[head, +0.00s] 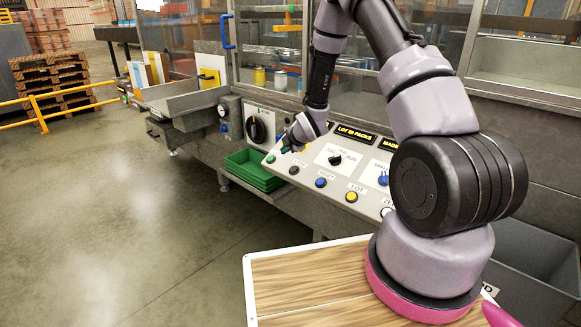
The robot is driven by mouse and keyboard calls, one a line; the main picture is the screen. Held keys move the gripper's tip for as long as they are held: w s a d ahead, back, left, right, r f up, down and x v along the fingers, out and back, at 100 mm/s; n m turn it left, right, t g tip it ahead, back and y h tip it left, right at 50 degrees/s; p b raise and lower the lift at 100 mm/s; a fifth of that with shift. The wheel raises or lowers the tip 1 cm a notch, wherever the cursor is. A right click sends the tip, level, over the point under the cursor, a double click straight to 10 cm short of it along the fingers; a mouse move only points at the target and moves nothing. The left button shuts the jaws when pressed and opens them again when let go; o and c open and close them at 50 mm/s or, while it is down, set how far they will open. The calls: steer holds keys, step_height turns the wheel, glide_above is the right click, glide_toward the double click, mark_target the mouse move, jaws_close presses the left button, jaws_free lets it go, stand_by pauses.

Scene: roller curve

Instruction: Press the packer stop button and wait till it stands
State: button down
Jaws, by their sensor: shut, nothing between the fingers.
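The packer's sloped control panel (335,170) is in the middle of the head view. A row of buttons runs along its lower edge. These are a green button (271,158), a dark button (294,169), a blue button (320,182) and a yellow button (351,197). The small label by the dark button may read STOP, but I cannot be sure. My gripper (285,148) points down at the panel's upper left, shut and empty. It is close above the panel, near the green button; I cannot tell whether it touches. My forearm hides part of the panel.
Left of the panel is a black rotary switch (257,127). Green trays (254,170) sit below it. A wooden-topped board (310,280) is in front, and a grey bin (535,265) stands at the right. Clear glazing rises behind the panel. The floor at left is free.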

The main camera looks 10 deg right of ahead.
mark_target(294, 172)
steer(key=shift+w+f, duration=0.1)
stand_by(0.3)
steer(key=shift+w+d+f, duration=0.45)
steer(key=shift+d+f, duration=0.15)
steer(key=shift+f, duration=0.65)
steer(key=shift+w+d+f, duration=0.4)
steer(key=shift+d+f, duration=0.15)
steer(key=shift+f, duration=0.75)
steer(key=shift+w+d+f, duration=0.45)
steer(key=shift+d+f, duration=0.15)
steer(key=shift+f, duration=0.65)
steer(key=shift+w+d+f, duration=0.1)
steer(key=shift+d+f, duration=0.05)
steer(key=shift+f, duration=0.2)
steer(key=shift+w+d+f, duration=0.15)
steer(key=shift+d+f, duration=0.05)
steer(key=shift+f, duration=0.15)
steer(key=shift+a+r, duration=0.1)
steer(key=shift+r, duration=0.05)
steer(key=shift+s+a+r, duration=0.25)
steer(key=shift+s+r, duration=0.05)
steer(key=shift+r, duration=0.25)
